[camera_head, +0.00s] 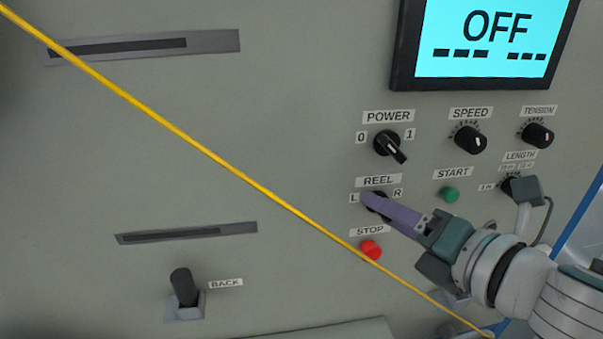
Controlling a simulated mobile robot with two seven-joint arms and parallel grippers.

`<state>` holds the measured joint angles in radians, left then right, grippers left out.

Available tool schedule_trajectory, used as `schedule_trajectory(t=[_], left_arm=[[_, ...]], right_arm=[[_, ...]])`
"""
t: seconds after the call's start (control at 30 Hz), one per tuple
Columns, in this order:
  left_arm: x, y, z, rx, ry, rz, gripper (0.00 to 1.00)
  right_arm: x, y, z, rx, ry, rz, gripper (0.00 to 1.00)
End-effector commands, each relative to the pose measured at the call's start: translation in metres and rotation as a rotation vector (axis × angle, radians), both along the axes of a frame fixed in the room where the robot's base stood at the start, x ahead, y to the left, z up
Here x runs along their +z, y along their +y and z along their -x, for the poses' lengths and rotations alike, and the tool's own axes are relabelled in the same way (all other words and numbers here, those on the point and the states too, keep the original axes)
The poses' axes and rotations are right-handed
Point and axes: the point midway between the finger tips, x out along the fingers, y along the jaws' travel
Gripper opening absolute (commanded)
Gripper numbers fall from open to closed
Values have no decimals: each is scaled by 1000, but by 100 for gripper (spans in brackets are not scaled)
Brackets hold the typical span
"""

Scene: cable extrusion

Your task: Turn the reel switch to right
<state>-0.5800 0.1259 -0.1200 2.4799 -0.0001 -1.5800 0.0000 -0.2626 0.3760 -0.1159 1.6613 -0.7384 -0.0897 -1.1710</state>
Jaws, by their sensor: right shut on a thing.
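The reel switch (383,215) is a black rotary knob below the REEL label, with L on its left and R on its right. My right gripper (372,203) comes in from the lower right, its purple fingers over the knob and shut on it. The fingers hide most of the knob, so I cannot tell which way its pointer faces. My left gripper is not in view.
The POWER switch (388,144) sits above, the red STOP button (371,250) just below, and the green START button (450,195) to the right. A yellow cable (200,147) crosses diagonally before the panel. The display (490,40) reads OFF.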

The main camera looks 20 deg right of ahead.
Motion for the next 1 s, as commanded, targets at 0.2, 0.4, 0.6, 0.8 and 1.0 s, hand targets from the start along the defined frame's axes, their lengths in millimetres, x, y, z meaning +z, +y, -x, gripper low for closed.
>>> schedule_trajectory(t=[0.2, 0.4, 0.6, 0.8, 1.0], left_arm=[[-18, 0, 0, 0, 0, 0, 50], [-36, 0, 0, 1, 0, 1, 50], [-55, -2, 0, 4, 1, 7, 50], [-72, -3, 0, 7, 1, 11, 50], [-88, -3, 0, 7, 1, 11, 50]], right_arm=[[-5, -1, 0, 0, -33, -130, 0], [-7, -1, 0, -1, -75, -305, 0], [-8, -2, 0, 0, -120, -492, 0], [-8, -2, 0, 0, -165, -677, 0], [-9, -2, 0, 0, -210, -862, 0]])
